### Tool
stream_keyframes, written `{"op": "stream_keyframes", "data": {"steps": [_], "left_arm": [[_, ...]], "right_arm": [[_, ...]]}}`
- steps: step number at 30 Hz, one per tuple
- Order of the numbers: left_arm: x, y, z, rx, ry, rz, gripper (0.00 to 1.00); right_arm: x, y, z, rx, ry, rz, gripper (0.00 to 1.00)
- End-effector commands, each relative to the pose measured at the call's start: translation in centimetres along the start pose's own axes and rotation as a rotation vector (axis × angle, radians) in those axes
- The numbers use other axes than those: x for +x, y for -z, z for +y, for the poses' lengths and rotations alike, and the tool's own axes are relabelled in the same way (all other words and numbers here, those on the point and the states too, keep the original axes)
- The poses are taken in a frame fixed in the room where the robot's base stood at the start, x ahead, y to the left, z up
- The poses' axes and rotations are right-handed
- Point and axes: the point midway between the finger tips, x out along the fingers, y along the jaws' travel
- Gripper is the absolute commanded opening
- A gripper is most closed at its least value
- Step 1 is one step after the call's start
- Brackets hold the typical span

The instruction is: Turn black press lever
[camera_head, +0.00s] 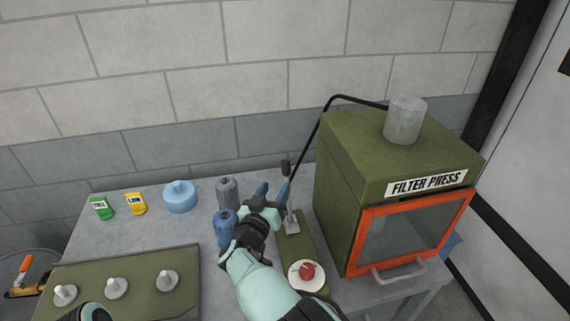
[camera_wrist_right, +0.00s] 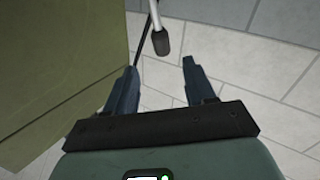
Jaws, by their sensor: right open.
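The press lever has a black grip (camera_head: 285,168) on a thin metal shaft and stands upright from a green base plate (camera_head: 292,245) beside the filter press. My right gripper (camera_head: 272,188) is open, its two blue-grey fingers close to the lever just below the grip in the head view. In the right wrist view the grip (camera_wrist_right: 162,42) shows beyond the open fingertips (camera_wrist_right: 160,66), roughly in line with the gap between them. I see no contact, and nothing is between the fingers. My left gripper is not in view; only a bit of my left arm may show at the bottom left.
The green filter press (camera_head: 345,190) with an orange-framed door stands right of the lever. A red button (camera_head: 307,271) sits on the base plate's near end. Grey (camera_head: 227,190) and blue (camera_head: 225,226) bottles stand left of my gripper. A panel with grey knobs (camera_head: 117,288) lies at left.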

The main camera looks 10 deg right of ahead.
Motion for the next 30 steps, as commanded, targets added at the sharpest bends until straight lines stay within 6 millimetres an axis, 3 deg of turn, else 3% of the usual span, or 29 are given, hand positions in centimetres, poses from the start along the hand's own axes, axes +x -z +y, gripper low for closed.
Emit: {"op": "stream_keyframes", "data": {"steps": [6, 12, 18, 27, 28, 30], "left_arm": [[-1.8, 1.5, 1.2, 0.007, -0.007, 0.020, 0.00], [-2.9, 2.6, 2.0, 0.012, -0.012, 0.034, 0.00], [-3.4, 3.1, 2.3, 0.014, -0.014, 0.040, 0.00], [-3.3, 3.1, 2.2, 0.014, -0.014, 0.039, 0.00], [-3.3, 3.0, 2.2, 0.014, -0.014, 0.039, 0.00], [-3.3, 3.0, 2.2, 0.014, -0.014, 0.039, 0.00]], "right_arm": [[5.1, 0.6, 0.1, 0.000, -0.005, 0.004, 0.54], [8.5, 0.5, 0.1, 0.000, -0.003, 0.005, 0.54], [10.0, 0.3, 0.1, 0.001, -0.001, 0.002, 0.54], [10.1, 0.2, 0.0, 0.001, 0.000, 0.001, 0.54], [10.1, 0.2, 0.0, 0.001, 0.000, 0.001, 0.48], [10.1, 0.2, 0.0, 0.001, 0.000, 0.001, 0.25]]}}
